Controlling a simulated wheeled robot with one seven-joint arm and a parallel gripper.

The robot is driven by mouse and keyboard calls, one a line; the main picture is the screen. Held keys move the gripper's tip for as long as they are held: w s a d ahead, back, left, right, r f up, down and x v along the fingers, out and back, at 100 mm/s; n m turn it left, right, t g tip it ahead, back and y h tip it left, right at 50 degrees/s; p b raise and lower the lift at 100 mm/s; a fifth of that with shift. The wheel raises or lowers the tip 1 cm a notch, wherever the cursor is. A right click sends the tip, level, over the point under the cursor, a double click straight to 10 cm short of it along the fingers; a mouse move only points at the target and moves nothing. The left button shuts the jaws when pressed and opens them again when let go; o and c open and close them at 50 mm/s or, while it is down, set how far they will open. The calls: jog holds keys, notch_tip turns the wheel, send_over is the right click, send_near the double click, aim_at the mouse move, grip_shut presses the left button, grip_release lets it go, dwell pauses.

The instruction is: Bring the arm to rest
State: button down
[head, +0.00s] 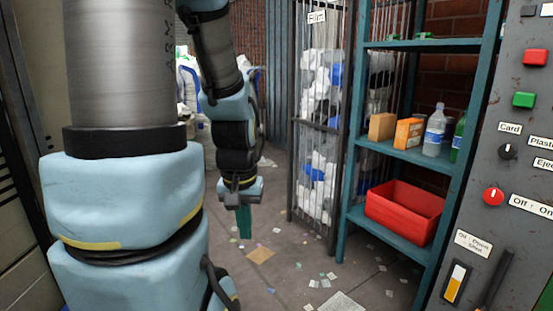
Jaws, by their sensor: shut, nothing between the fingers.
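My arm fills the left of the head view, with the thick blue and grey links close to the camera. My gripper (244,222) hangs at the end of the forearm left of centre, pointing down over the floor. Its teal fingers are together and hold nothing. It is apart from the shelf and the film cage.
A teal shelf (399,155) holds boxes, bottles and a red bin (404,211). A barred cage (317,130) of film stands beside it. A grey control panel (506,150) with buttons and knobs is close on the right. Scraps litter the open floor (285,265).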

notch_tip(320, 180, up, 14)
jog(key=p, duration=1.1)
jog(key=shift+p, duration=0.3)
dwell(0.9)
